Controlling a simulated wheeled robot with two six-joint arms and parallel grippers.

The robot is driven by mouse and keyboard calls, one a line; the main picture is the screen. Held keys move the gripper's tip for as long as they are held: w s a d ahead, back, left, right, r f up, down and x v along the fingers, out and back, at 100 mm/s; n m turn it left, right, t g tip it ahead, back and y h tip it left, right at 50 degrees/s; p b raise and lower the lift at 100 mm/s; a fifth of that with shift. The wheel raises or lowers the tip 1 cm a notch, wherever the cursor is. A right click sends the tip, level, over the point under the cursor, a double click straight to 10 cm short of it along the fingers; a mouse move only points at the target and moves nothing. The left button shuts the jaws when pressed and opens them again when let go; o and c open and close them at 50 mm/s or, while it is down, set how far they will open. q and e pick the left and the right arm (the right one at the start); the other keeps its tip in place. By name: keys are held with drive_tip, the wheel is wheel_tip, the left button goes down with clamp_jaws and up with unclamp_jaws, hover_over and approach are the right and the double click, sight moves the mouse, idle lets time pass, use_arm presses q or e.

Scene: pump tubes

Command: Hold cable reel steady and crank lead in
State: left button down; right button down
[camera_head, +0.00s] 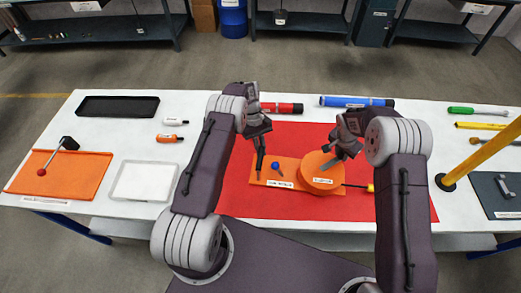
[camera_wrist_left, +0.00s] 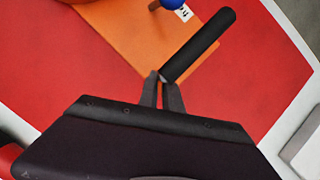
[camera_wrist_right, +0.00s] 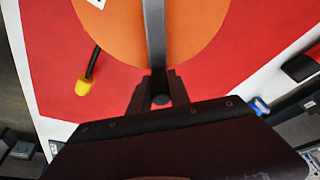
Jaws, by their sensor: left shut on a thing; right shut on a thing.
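The orange cable reel has a flat base (camera_head: 258,181) and a round drum (camera_head: 318,181) on the red mat (camera_head: 300,209). A grey crank arm (camera_wrist_right: 154,30) crosses the drum. My right gripper (camera_wrist_right: 159,92) is shut on the crank's outer end, where a dark knob shows between the fingers. My left gripper (camera_wrist_left: 160,80) is shut on the end of the black handle (camera_wrist_left: 200,44), which stands at the left end of the base (camera_head: 261,160). A black lead (camera_wrist_right: 94,60) with a yellow end (camera_wrist_right: 83,86) leaves the drum's right side. A blue knob (camera_head: 275,165) is on the base.
Red (camera_head: 282,109) and blue (camera_head: 357,102) tubes lie behind the mat. A yellow pole (camera_head: 480,158) rises at the right beside a green screwdriver (camera_head: 470,111).

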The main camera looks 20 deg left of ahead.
drive_tip(key=shift+s+d+f+m, duration=0.25)
drive_tip(key=shift+s+d+m, duration=0.05)
drive_tip(key=shift+s+m, duration=0.1)
drive_tip(key=shift+s, duration=0.1)
drive_tip(key=shift+r, duration=0.25)
drive_tip(key=c, duration=0.8)
unclamp_jaws()
drive_tip(key=shift+w+r, duration=0.1)
drive_tip(key=shift+w, duration=0.1)
drive_tip(key=shift+c, duration=0.2)
drive_tip(key=shift+v, duration=3.55)
drive_tip(key=shift+w+a, duration=0.1)
drive_tip(key=shift+c, duration=0.3)
